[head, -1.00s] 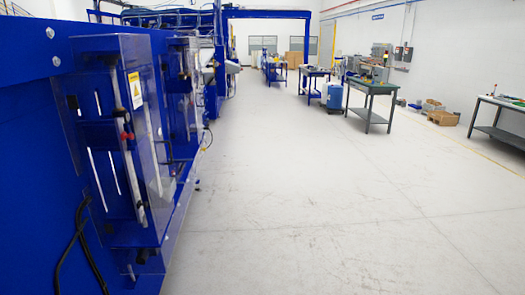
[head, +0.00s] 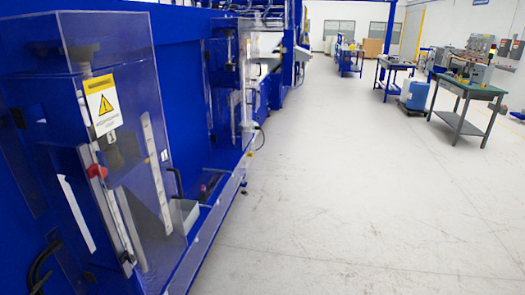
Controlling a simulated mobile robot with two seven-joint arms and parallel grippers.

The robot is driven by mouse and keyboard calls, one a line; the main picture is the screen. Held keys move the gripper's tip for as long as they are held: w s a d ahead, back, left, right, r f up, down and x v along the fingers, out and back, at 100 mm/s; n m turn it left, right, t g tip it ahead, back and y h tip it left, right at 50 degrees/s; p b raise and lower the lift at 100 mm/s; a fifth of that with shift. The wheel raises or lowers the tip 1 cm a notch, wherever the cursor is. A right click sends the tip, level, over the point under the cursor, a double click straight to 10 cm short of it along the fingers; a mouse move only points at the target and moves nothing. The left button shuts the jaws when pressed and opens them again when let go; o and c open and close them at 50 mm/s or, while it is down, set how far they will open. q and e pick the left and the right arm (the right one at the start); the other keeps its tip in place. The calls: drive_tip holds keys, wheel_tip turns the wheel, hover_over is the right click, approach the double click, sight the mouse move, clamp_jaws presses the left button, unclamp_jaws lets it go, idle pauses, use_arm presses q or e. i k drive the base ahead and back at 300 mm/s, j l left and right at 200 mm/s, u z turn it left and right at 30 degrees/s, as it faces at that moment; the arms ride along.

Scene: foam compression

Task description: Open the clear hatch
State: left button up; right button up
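The clear hatch (head: 150,140) is a transparent box-like cover on the front of the blue machine (head: 185,80) at the left of the head view. It looks closed. A yellow and white warning label (head: 102,103) is on it, and a red knob (head: 97,171) shows below the label. Vertical pale rails (head: 157,170) show through the clear panel. A dark handle-like bar (head: 177,184) is near its right edge. Neither of my grippers is in view.
A second clear-covered bay (head: 228,85) is farther along the machine. Open pale floor (head: 340,200) lies to the right. A green-topped workbench (head: 468,90), a blue and white bin (head: 413,95) and other tables stand farther back.

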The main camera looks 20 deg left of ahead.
sight(204, 183)
drive_tip(key=i+u, duration=0.4)
drive_tip(key=i+l+u, duration=0.2)
drive_tip(key=i+u, duration=0.2)
drive_tip(key=i+l+u, duration=0.25)
drive_tip(key=u, duration=0.15)
drive_tip(key=i+l+u, duration=0.6)
drive_tip(key=l+u, duration=0.2)
